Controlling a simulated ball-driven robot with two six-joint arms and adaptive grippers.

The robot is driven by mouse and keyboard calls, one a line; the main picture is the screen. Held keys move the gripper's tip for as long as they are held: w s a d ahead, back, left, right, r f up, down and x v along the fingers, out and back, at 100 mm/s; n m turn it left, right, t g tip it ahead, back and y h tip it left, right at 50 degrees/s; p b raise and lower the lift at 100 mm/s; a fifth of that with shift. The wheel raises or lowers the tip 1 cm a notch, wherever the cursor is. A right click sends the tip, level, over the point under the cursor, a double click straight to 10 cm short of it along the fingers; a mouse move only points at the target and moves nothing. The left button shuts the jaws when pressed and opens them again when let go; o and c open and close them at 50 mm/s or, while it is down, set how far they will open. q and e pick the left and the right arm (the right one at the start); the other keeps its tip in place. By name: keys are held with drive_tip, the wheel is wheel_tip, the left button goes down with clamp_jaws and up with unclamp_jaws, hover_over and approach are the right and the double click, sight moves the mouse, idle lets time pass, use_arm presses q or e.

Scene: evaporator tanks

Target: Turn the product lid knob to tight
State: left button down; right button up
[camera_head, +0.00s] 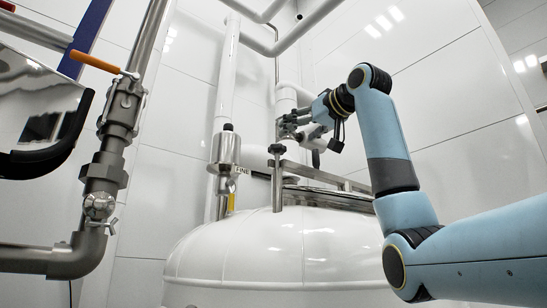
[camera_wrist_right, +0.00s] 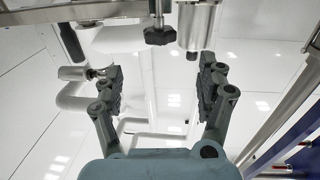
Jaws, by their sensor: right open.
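The product lid knob is a dark lobed knob (camera_head: 277,149) on top of an upright stem by the clamp bar of the white tank lid (camera_head: 300,240). It also shows at the top middle of the right wrist view (camera_wrist_right: 158,36), where the picture appears upside down. My right gripper (camera_head: 287,124) is just above the knob and slightly right of it in the head view. Its two dark fingers are spread wide in the right wrist view (camera_wrist_right: 160,78), with nothing between their tips. The knob appears beyond the fingers, apart from them. My left gripper is not in view.
A steel cylinder with a black tip (camera_head: 227,150) and a label stand left of the knob. White pipes (camera_head: 288,97) rise behind my right gripper. At the left are a steel pipe with an orange-handled valve (camera_head: 122,105) and a dark-rimmed steel vessel (camera_head: 35,110).

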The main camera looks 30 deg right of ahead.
sight(277, 146)
drive_tip(key=w+p, duration=0.3)
drive_tip(key=w, duration=0.6)
drive_tip(key=shift+r, duration=0.1)
drive_tip(key=shift+w+d, duration=0.15)
drive_tip(key=shift+w, duration=0.6)
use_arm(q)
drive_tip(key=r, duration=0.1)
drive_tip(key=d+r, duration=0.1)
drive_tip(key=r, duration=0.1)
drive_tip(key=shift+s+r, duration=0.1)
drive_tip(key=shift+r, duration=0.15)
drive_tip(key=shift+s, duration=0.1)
use_arm(e)
drive_tip(key=c, duration=1.2)
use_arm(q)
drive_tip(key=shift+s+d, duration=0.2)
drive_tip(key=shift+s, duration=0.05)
use_arm(e)
drive_tip(key=shift+o, duration=0.2)
use_arm(q)
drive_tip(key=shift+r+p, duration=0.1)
drive_tip(key=shift+p, duration=0.2)
use_arm(e)
drive_tip(key=shift+h, duration=0.3)
